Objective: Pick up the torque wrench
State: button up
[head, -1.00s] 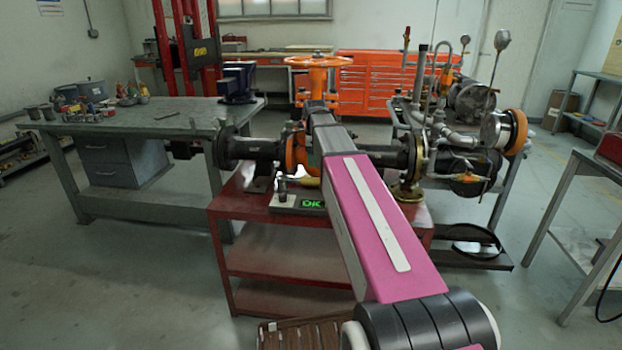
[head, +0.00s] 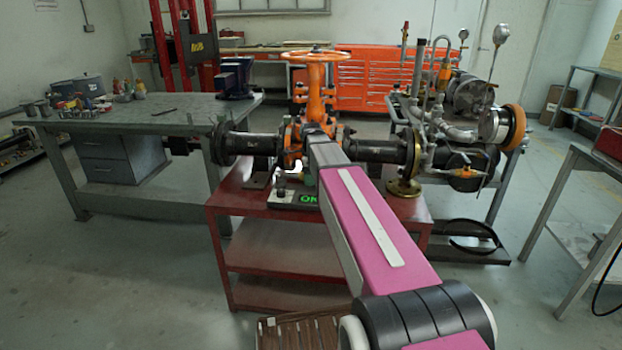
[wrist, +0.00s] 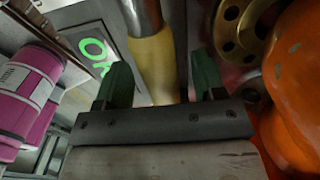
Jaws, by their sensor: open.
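In the wrist view a tool with a yellow grip and a bare metal shaft (wrist: 152,60), which looks like the torque wrench, runs up and down the picture. My gripper (wrist: 162,80) is open, with one green finger on each side of the yellow grip. The lower end of the grip passes out of sight behind the gripper body. I cannot tell whether either finger touches it.
The orange gate valve (head: 316,90) and its dark flanged pipe stand on the red cart (head: 264,263). A box with a lit green display (head: 308,199) is close by; the display also shows in the wrist view (wrist: 97,48). An orange body (wrist: 295,90) is close on the gripper's right.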

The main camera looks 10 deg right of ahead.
jog(key=shift+f, duration=0.55)
grip_shut()
jog(key=shift+r, duration=0.1)
